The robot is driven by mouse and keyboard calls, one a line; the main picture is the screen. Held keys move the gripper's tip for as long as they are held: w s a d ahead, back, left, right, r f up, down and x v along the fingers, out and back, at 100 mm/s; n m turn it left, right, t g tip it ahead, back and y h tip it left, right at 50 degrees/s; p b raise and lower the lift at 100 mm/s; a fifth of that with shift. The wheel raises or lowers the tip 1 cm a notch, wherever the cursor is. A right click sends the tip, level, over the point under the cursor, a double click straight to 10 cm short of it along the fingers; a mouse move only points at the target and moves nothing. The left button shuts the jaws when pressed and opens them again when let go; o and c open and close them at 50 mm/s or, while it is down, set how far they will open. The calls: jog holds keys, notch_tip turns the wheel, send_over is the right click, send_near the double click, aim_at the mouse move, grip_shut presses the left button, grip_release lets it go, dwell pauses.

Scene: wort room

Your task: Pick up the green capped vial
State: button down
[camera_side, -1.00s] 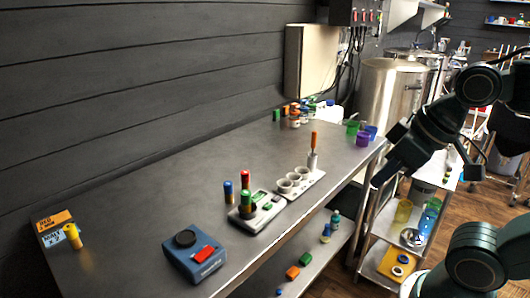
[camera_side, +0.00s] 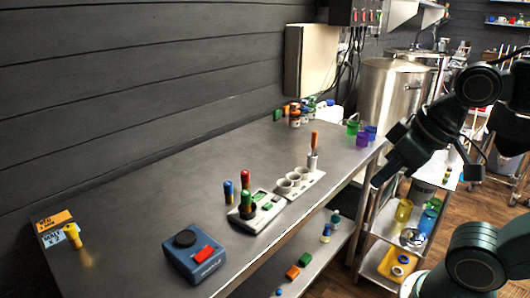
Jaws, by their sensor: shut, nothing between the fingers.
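A green capped vial (camera_side: 247,199) with a dark body stands upright on a grey device (camera_side: 268,214) in the middle of the bench. A red capped vial (camera_side: 245,178) stands close behind it, and a blue capped vial (camera_side: 228,189) stands to its left. Another green-topped item (camera_side: 277,115) stands at the back of the bench. My gripper (camera_side: 378,181) is at the right, beyond the bench's right edge and well apart from the vials. It is shut and empty, pointing down to the left.
A blue box with a red button (camera_side: 195,255) stands in front of the device. A white rack (camera_side: 299,185) with round wells and an orange-handled tool (camera_side: 314,143) is to the right. Coloured cups (camera_side: 362,138) stand near the right edge. The left bench is mostly clear.

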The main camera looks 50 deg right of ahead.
jog(key=c, duration=1.1)
grip_release()
jog(key=w+f+n+g+y, duration=0.1)
jog(key=w+f+n, duration=0.1)
jog(key=w, duration=1.1)
jog(key=w+a+f+n+g+y, duration=0.1)
jog(key=w+n, duration=0.4)
jog(key=w, duration=0.8)
jog(key=shift+w+f+n+y, duration=0.3)
jog(key=shift+f+y, duration=0.1)
jog(key=shift+f, duration=0.1)
jog(key=shift+a+f, duration=0.1)
jog(key=shift+f, duration=0.05)
